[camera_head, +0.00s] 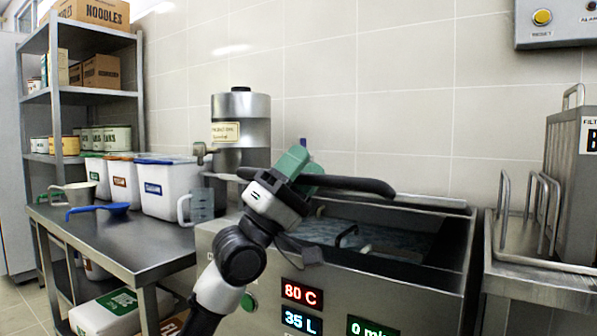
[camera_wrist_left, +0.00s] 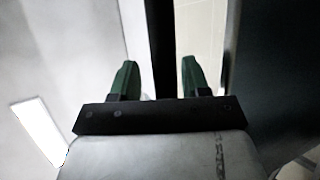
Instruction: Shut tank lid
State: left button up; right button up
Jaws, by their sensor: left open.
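The steel tank (camera_head: 410,296) stands open, with liquid and a dark bent handle visible inside. A long dark bar with a rounded end (camera_head: 362,186) extends above the opening, partly behind my left gripper; I cannot tell whether it is the lid's handle or edge. My left gripper (camera_head: 297,165) is open, its green fingertips above the tank's left part, close to the bar. In the left wrist view, the open fingers (camera_wrist_left: 159,72) have a dark upright strip between them; contact cannot be told. No lid panel is clearly visible. My right gripper is not in view.
A steel cylinder (camera_head: 240,122) stands behind the tank's left end. A table (camera_head: 130,242) at the left holds white bins (camera_head: 170,190), a jug (camera_head: 197,207) and a blue scoop (camera_head: 98,210). A rack with filter frames (camera_head: 545,262) stands close at the right.

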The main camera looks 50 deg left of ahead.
pick_arm(q)
jog(key=w+a+r+n+y+p, duration=0.1)
jog(key=w+r+n+y+p, duration=0.1)
jog(key=r+p, duration=0.5)
jog(key=w+a+r+n+g+y+p, duration=0.1)
jog(key=w+r+n+y+p, duration=0.1)
jog(key=w+r+p, duration=0.3)
jog(key=shift+w+a+r+p, duration=0.25)
jog(key=shift+r+p, duration=1.1)
jog(key=shift+p, duration=0.85)
jog(key=shift+f, duration=0.15)
